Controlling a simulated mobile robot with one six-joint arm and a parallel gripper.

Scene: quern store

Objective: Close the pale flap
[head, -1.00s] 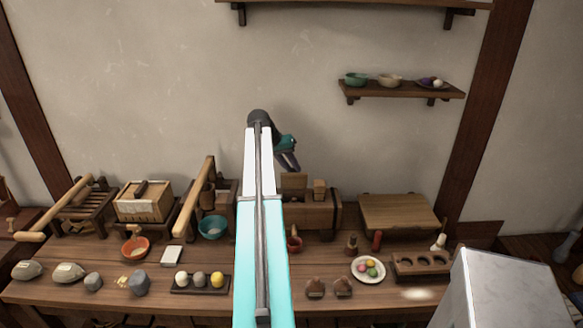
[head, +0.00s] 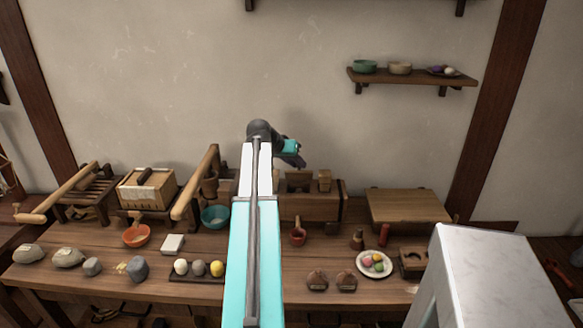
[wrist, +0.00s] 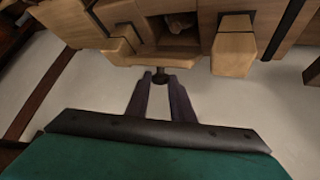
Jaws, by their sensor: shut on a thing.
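The wooden chest (head: 310,205) stands at the back of the bench in the head view, below my gripper (head: 298,160). In the wrist view the chest has an open compartment (wrist: 180,24) with something dim inside. The pale flap (wrist: 175,57) shows nearly edge-on as a pale strip beside this opening. It looks open. A small dark knob (wrist: 161,77) sticks out from it, between the fingertips of my gripper (wrist: 161,84). The gripper is shut on this knob. My arm hides part of the bench, and the flap's exact angle is hard to tell.
Beside the flap are pale wooden blocks (wrist: 234,45). A flat board (head: 408,206) is to the right. The wall above is clear below the shelf (head: 415,79).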

